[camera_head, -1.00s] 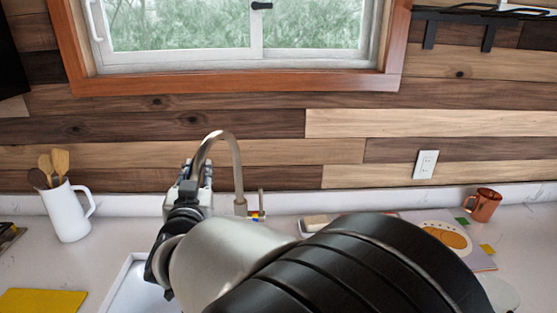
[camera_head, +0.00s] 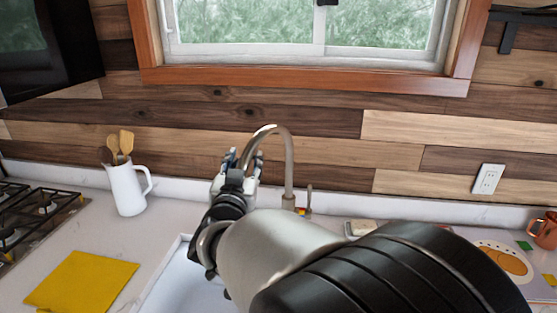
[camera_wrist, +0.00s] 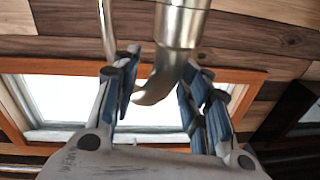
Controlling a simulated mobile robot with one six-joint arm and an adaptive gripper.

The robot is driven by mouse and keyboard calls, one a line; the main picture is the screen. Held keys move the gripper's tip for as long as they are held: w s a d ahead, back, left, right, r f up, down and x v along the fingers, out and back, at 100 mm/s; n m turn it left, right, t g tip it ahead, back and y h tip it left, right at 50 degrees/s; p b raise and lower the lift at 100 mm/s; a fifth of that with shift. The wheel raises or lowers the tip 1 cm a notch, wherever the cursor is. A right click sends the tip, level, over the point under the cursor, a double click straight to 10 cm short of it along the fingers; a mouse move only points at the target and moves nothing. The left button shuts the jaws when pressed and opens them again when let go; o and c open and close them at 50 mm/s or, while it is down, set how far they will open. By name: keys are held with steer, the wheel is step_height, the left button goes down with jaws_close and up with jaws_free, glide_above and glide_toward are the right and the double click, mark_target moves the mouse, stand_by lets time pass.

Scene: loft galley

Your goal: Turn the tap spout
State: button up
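The tap is a brushed-metal arched spout (camera_head: 289,165) rising behind the sink (camera_head: 170,285), with a slim upright lever (camera_head: 309,197) to its right. The arch bends left, and its free end is hidden at my gripper (camera_head: 244,160). In the wrist view, the thick metal spout (camera_wrist: 182,22) comes down from the top, with a curved part between the fingers. My gripper (camera_wrist: 165,75) has its blue-padded fingers spread on both sides of it. A gap shows at the left finger; the right finger is close to the metal, and contact cannot be told.
A white pitcher with wooden utensils (camera_head: 126,190), a yellow cloth (camera_head: 82,281) and a gas hob (camera_head: 35,220) are at left. A soap dish (camera_head: 360,229), a board (camera_head: 500,250) and a copper mug (camera_head: 545,230) are at right. The plank wall is close behind the tap.

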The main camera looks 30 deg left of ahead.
steer(key=shift+s+d+r, duration=0.1)
steer(key=shift+d+r, duration=0.05)
steer(key=shift+r, duration=0.25)
steer(key=shift+f, duration=0.15)
step_height(320, 180, up, 10)
steer(key=shift+r, duration=0.1)
stand_by(0.4)
